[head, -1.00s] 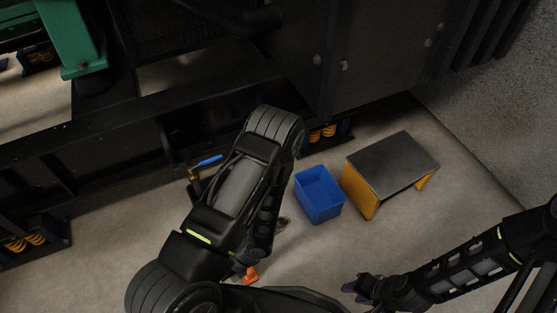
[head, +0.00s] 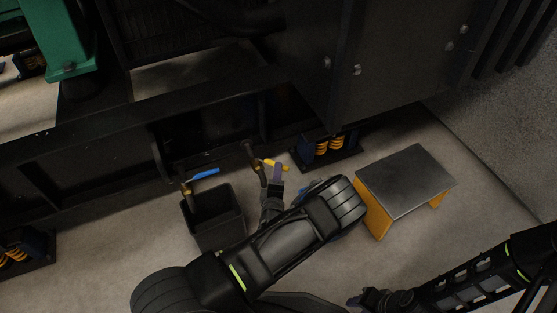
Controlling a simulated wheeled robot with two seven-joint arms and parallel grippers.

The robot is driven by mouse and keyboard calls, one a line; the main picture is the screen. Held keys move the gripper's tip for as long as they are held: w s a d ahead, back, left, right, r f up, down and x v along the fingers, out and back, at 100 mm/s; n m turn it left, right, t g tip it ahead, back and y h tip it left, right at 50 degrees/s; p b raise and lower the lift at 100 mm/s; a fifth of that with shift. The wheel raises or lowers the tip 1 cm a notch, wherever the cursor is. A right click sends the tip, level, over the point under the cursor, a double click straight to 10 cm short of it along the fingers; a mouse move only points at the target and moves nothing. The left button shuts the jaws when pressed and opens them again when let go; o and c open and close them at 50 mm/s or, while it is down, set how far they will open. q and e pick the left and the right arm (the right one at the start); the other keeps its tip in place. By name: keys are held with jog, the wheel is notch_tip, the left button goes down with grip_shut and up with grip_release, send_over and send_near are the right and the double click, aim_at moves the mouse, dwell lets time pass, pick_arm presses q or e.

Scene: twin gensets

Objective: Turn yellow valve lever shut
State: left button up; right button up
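The yellow valve lever (head: 268,162) sticks out to the right from a valve on a dark pipe stub (head: 252,153) low on the genset frame. My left gripper (head: 277,174) is right at the lever, with its fingertips overlapping the lever's outer part. The fingers are seen nearly end on and small, so whether they are open or closed around the lever cannot be told. My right gripper (head: 354,301) is low in the picture, away from the valve, and its fingers are too dark and small to read.
A blue lever (head: 205,173) on a second valve is to the left, above a black bin (head: 240,217). A blue bin is mostly hidden behind my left arm. A grey-topped step with yellow sides (head: 405,180) stands at the right. The dark genset frame (head: 110,142) borders the floor.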

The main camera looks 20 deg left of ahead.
aim_at(272, 163)
pick_arm(q)
jog(key=b+x, duration=0.2)
jog(key=x, duration=0.5)
jog(key=shift+w+a+b, duration=0.2)
jog(key=shift+w+b, duration=0.1)
jog(key=shift+b, duration=0.1)
grip_shut()
dwell(1.1)
